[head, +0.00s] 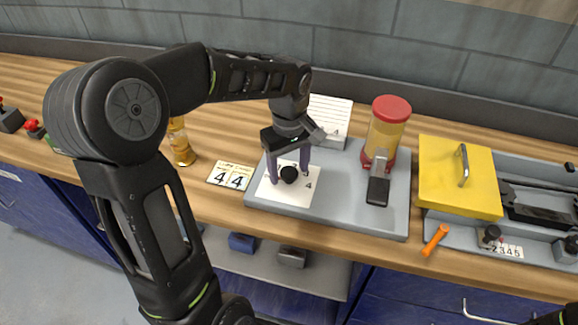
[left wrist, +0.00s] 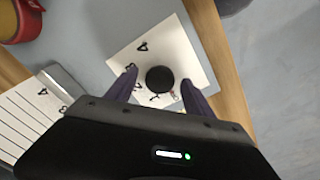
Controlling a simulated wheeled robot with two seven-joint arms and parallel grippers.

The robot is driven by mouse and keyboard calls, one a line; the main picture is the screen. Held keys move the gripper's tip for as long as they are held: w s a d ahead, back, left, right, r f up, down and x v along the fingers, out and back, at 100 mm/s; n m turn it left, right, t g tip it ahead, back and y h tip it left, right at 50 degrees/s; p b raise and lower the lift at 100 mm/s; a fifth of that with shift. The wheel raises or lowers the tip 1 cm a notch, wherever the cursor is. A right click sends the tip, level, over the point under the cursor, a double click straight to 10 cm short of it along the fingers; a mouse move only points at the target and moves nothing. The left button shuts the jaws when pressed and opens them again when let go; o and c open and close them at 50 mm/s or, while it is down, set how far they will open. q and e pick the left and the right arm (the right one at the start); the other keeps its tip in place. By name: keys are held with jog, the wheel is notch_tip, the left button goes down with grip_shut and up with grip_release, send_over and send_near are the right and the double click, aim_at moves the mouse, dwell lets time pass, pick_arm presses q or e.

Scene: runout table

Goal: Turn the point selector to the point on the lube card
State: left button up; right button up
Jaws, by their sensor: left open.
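The point selector is a round black knob (head: 289,174) on a white numbered plate (head: 301,199), fixed to a grey base plate (head: 352,215). The knob also shows in the left wrist view (left wrist: 160,79), with numbers around it on the plate (left wrist: 150,50). My left gripper (head: 288,180) points down with its two purple fingers apart, one on each side of the knob. Whether they touch it I cannot tell. The lube card (head: 231,176) lies on the table left of the base plate and reads "4 4". Part of my right arm shows at the lower right corner; its gripper is not visible.
A red-capped yellow grease container with a black lever (head: 378,190) stands right of the knob. A lined white card (head: 330,117) stands behind. A yellow cover (head: 458,178), an orange tool (head: 435,239) and an amber bottle (head: 181,146) are on the table.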

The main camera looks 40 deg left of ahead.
pick_arm(q)
jog(key=shift+c, duration=0.4)
grip_shut()
